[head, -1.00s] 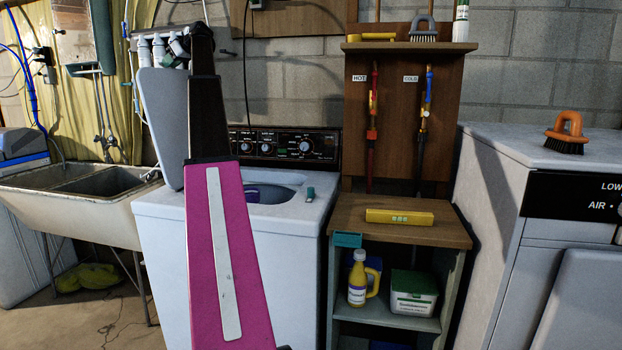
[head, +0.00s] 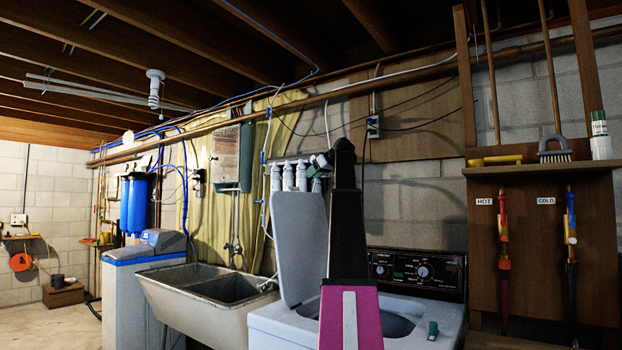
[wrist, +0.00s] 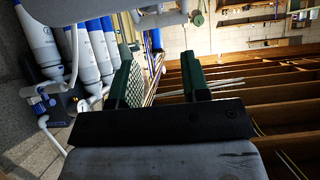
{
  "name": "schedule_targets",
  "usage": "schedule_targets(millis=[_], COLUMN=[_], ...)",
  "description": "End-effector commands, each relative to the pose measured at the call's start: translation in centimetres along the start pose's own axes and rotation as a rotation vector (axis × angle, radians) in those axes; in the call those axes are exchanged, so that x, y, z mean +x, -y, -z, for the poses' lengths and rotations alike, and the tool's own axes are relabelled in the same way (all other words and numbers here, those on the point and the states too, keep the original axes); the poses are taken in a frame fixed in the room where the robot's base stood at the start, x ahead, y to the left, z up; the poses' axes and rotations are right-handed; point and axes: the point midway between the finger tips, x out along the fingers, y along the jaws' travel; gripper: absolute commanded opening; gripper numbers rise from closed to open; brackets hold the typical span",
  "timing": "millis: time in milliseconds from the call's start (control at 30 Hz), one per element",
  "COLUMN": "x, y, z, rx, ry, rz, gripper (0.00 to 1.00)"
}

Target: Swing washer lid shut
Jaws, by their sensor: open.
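The white washer (head: 262,322) stands with its tub opening showing. Its pale grey lid (head: 298,240) stands upright at the left of the opening, leaning slightly back. My pink and black arm (head: 348,318) rises in front of the washer, just right of the lid, and hides part of the opening. In the wrist view my gripper (wrist: 160,82) has two green fingers spread apart with nothing between them. I cannot tell whether the gripper touches the lid.
White filter cylinders (head: 290,177) hang on the wall behind the lid and fill the left of the wrist view (wrist: 85,55). A utility sink (head: 205,300) stands left of the washer. A shelf board (head: 540,170) with brushes is at right. Ceiling beams are overhead.

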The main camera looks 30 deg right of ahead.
Motion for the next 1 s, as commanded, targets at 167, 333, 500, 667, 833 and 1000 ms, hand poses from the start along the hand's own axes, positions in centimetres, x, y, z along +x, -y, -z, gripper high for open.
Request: schedule_targets(millis=[167, 333, 500, 667, 833, 1000], x=[2.1, 3.3, 5.4, 7.4, 9.7, 10.0], y=[0.1, 0.0, 0.0, 0.0, 0.0, 0.0], z=[0.1, 0.0, 0.1, 0.1, 0.1, 0.0], rx=[-0.001, 0.000, 0.000, 0.000, 0.000, 0.000], ry=[0.000, 0.000, 0.000, 0.000, 0.000, 0.000], rz=[0.000, 0.000, 0.001, 0.001, 0.001, -0.001], gripper=[0.43, 0.43, 0.43, 0.43, 0.43, 0.04])
